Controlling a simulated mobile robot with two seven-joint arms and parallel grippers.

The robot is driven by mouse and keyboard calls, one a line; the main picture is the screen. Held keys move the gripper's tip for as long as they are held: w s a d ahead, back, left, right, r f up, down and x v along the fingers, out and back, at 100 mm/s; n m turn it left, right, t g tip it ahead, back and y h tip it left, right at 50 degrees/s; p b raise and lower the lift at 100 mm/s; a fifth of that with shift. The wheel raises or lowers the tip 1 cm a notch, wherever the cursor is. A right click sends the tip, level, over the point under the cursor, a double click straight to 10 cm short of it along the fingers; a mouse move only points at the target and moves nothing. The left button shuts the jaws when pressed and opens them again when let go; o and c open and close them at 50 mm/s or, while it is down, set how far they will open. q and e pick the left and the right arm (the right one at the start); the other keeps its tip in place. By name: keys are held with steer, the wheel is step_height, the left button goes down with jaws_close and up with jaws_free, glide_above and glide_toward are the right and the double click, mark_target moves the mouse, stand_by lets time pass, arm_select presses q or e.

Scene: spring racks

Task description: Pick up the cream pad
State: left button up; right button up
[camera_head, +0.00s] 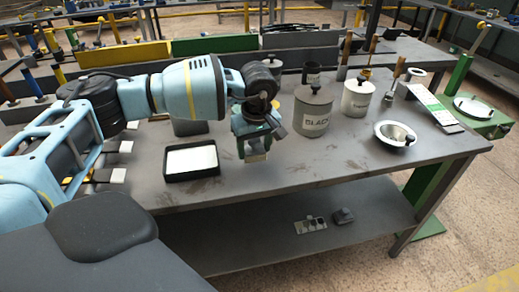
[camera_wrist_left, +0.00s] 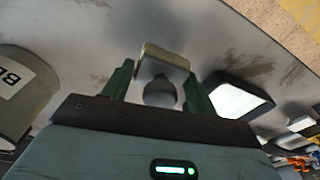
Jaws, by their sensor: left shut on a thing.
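The cream pad (camera_head: 257,156) is a small block under my left gripper (camera_head: 256,143), held above the grey table. In the left wrist view the cream pad (camera_wrist_left: 164,58) has a rounded dark grey grip, and the two green fingers of my left gripper (camera_wrist_left: 160,88) stand on either side of that grip, shut on it. In the head view the gripper hides most of the grip. My right gripper is in neither view.
A black tray with a white inside (camera_head: 191,175) lies left of the gripper. A grey canister marked BLACK (camera_head: 312,112), a white canister (camera_head: 357,98) and a metal bowl (camera_head: 394,135) stand to the right. The table's front middle is clear.

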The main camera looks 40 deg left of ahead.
arm_select(q)
steer(key=s+a, duration=0.1)
steer(key=s, duration=0.3)
steer(key=s+a+r, duration=0.1)
steer(key=s, duration=0.4)
steer(key=s+a, duration=0.1)
steer(key=s, duration=0.4)
steer(key=shift+r+b, duration=0.2)
steer(key=shift+b, duration=0.1)
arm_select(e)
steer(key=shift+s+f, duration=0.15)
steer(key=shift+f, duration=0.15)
